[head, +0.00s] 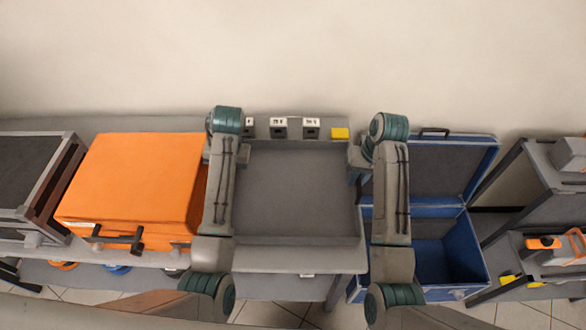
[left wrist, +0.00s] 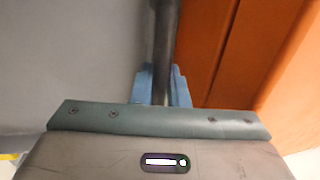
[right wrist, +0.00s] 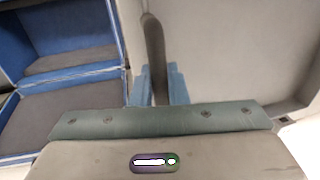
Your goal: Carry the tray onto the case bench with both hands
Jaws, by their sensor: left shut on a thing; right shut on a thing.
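The grey tray (head: 297,190) lies between my two arms in the head view, flat and empty, over the grey case bench (head: 160,124). My left gripper (left wrist: 160,88) is shut on the tray's rim at its left side, a dark bar between its blue fingers. My right gripper (right wrist: 158,88) is shut on the opposite rim; it also shows at the tray's right edge in the head view (head: 357,168). The left fingers are hidden by my arm in the head view. I cannot tell whether the tray touches the bench.
An orange case (head: 135,180) stands close to the tray's left. An open blue case (head: 450,250) is at the right. Small labelled blocks (head: 279,128) and a yellow block (head: 340,134) sit behind the tray. A dark-topped frame (head: 35,170) is at far left.

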